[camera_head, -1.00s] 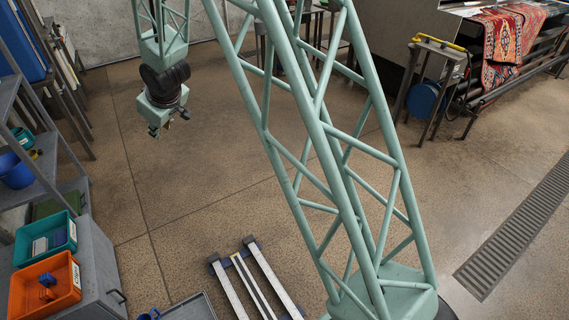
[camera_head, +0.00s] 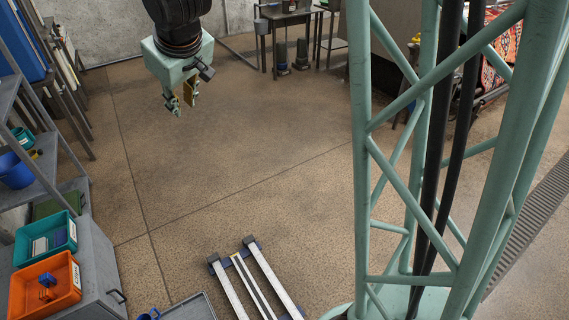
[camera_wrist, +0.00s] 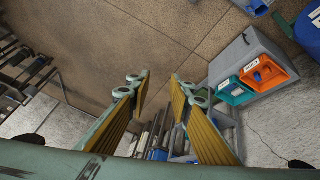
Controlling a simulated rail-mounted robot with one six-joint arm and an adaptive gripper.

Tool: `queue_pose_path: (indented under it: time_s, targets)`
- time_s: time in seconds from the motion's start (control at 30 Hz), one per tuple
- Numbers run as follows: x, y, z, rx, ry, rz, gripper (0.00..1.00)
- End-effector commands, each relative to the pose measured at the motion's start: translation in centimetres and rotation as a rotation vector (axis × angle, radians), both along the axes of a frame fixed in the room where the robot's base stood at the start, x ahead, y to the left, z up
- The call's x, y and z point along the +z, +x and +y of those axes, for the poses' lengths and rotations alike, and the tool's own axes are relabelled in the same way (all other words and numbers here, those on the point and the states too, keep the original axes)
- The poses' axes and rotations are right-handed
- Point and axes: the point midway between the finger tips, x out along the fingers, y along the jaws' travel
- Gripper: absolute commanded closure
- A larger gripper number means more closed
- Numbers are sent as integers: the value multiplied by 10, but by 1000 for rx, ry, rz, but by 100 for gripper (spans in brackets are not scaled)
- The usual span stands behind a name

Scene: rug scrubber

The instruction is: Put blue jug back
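My gripper (camera_head: 182,101) hangs in the air at the upper left of the head view, well away from anything. In the wrist view its two fingers (camera_wrist: 160,82) stand apart with nothing between them. A blue, open-topped vessel (camera_head: 15,171) stands on the grey shelf at the left. A small part of another blue thing (camera_head: 149,315) shows at the bottom edge, beside a grey tray; the rest is cut off. I cannot tell which of these is the blue jug. A large blue rounded thing (camera_wrist: 308,32) is cut off at the right of the wrist view.
A grey cabinet (camera_head: 100,270) carries a teal bin (camera_head: 27,247) and an orange bin (camera_head: 66,291), both with small things inside. The grey shelf rack (camera_head: 42,185) stands behind. Pale rails (camera_head: 272,277) lie on the floor. The middle floor is clear. My lattice arm hides much of the right.

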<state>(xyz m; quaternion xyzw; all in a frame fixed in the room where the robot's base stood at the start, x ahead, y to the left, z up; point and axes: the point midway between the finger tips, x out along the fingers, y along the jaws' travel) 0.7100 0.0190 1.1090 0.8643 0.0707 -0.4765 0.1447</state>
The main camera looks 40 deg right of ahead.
Motion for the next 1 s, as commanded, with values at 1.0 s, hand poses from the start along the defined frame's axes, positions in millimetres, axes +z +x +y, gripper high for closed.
queue_pose_path:
  time_s: [1.0]
  targets:
    - [87, -215, -29, -173, 61, 103, 80]
